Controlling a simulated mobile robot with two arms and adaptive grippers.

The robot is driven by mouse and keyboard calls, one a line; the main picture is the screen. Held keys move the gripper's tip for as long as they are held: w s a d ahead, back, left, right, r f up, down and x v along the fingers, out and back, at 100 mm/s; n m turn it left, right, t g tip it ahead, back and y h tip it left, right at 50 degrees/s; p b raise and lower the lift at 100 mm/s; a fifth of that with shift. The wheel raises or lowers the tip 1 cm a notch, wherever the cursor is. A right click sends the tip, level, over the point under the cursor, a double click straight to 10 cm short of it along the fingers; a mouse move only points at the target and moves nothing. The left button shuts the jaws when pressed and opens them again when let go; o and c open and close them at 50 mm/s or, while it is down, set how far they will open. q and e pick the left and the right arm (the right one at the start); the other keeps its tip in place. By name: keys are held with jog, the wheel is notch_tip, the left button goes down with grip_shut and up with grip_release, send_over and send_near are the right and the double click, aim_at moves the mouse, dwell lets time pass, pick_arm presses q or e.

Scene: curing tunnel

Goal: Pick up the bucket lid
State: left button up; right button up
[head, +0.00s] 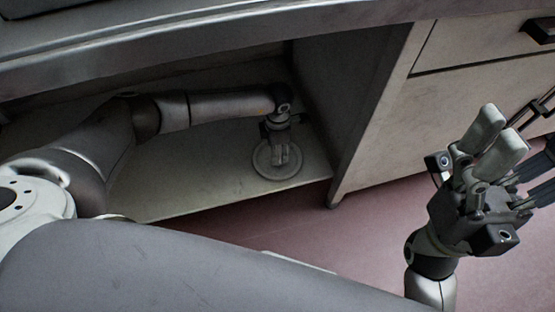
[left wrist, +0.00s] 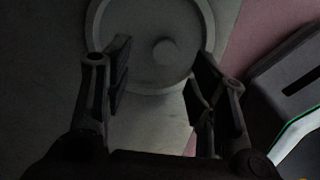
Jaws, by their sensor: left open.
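The bucket lid (head: 262,168) is a round grey disc with a raised rim, lying flat on the low shelf. In the left wrist view the lid (left wrist: 130,72) shows a small round knob (left wrist: 166,51) near its middle. My left gripper (head: 283,160) reaches down over the lid, hiding part of it and the knob in the head view. In the left wrist view the left gripper (left wrist: 162,72) is open and empty, its fingers spread on either side of the knob. My right gripper (head: 497,140) is raised at the right, far from the lid; its finger gap is unclear.
The shelf (head: 215,185) is inside an open bay under a metal counter edge (head: 200,58). A dark side wall (head: 345,90) stands close right of the lid. Drawers with handles (head: 475,90) are further right. The reddish floor (head: 310,220) lies in front.

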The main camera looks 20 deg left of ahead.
aim_at(262, 156)
pick_arm(q)
jog(key=f+b, duration=0.1)
jog(key=f, duration=0.1)
jog(key=f+b, duration=0.1)
jog(key=f, duration=0.2)
jog(key=shift+s+d, duration=0.2)
jog(key=shift+r, duration=0.1)
jog(key=shift+c, duration=0.4)
grip_shut()
